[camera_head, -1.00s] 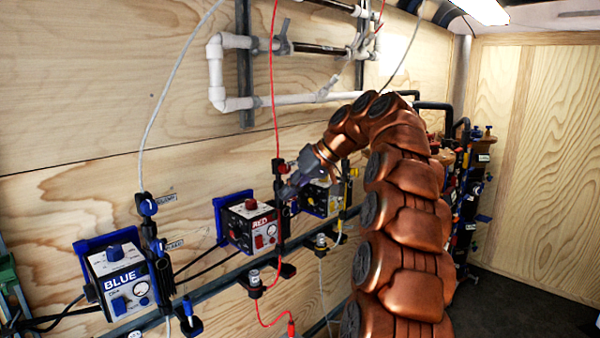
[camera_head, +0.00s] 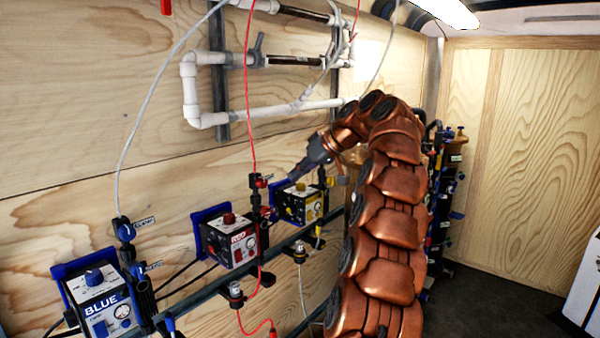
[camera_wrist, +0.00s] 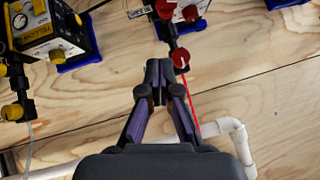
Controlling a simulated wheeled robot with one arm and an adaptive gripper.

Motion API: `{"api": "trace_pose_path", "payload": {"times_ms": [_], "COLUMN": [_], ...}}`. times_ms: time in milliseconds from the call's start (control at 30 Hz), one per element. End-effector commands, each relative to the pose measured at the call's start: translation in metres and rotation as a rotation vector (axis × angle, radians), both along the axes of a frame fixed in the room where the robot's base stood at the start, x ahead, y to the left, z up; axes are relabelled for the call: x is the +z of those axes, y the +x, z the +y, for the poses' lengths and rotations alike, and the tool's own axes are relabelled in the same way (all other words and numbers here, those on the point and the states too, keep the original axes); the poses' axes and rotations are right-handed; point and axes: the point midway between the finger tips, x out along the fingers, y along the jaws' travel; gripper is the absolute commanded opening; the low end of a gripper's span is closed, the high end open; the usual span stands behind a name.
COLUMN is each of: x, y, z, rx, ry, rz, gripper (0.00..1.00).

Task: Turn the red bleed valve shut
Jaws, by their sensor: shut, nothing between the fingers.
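The red valves sit on a dark upright fitting beside the RED box (camera_head: 230,240). An upper red valve (camera_head: 261,182) and a lower one (camera_head: 266,212) show in the head view. In the wrist view, a round red knob (camera_wrist: 181,58) is nearest my fingertips, with more red handles (camera_wrist: 190,13) beyond it. The small labels are too small to read, so I cannot tell which is the bleed valve. My gripper (camera_head: 292,178) is shut and empty, right of the upper valve. The wrist view shows its fingertips (camera_wrist: 159,66) together, apart from the knob.
The YELLOW box (camera_head: 300,203) stands just below my gripper, and the BLUE box (camera_head: 102,300) is at the lower left. A red hose (camera_head: 249,90) hangs down to the red fitting. White pipes (camera_head: 190,90) run along the wooden wall above.

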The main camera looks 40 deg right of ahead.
Motion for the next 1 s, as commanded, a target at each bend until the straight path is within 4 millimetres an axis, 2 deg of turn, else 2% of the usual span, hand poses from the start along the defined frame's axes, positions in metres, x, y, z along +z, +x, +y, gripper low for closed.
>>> {"api": "trace_pose_path", "payload": {"times_ms": [467, 767, 1000], "x": [-0.026, -0.051, -0.066], "y": [0.027, 0.048, 0.047], "z": [0.014, 0.027, 0.030], "rx": [0.001, 0.003, 0.002], "ry": [0.002, 0.005, 0.005], "rz": [0.000, 0.006, 0.003], "gripper": [0.00, 0.00, 0.00]}}
